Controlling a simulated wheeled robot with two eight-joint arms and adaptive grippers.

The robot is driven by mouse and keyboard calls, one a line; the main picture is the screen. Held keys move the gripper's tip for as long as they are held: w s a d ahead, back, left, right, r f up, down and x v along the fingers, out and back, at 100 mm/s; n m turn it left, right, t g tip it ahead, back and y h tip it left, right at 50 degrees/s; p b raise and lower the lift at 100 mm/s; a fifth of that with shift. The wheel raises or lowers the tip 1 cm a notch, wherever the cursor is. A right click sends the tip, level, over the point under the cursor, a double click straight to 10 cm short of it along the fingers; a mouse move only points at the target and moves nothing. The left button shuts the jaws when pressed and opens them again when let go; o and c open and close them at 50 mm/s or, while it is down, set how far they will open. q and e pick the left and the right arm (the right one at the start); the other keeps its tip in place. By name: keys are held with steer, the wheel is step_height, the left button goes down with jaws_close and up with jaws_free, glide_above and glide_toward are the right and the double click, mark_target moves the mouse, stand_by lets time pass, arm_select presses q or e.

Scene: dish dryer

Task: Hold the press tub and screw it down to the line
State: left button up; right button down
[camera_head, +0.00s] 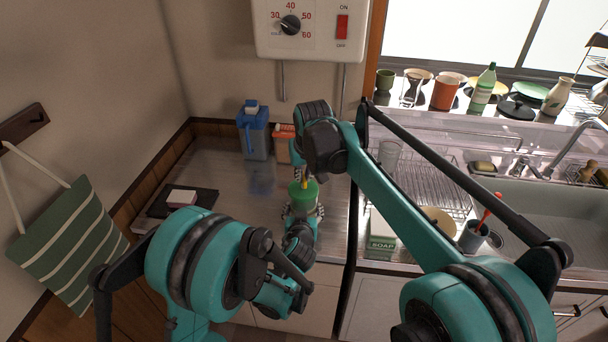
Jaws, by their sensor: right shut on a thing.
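The press tub (303,195) stands on the steel counter, with a green top and a paler body below. My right gripper (306,174) reaches down from above and is shut on the press tub's screw at the top. Its wrist hides much of the grip. My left gripper (303,213) comes from the near side, with fingers on both sides of the tub's lower body. I cannot tell whether they press on it. The tub's line is too small to make out.
A blue jug (254,135) and an orange container (284,146) stand behind the tub. A dark tray (160,202) with a pink and white block lies left. A soap box (382,230), dish rack (425,180) and sink (550,215) are right.

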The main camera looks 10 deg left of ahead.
steer(key=m+h, duration=0.1)
steer(key=m, duration=0.3)
steer(key=shift+a+m+h, duration=0.15)
steer(key=shift+m+h, duration=0.15)
steer(key=shift+h, duration=0.1)
steer(key=shift+a+m+h, duration=0.1)
steer(key=shift+m+h, duration=0.7)
steer(key=shift+m, duration=1)
steer(key=c, duration=1.6)
jaws_free()
steer(key=v, duration=1.2)
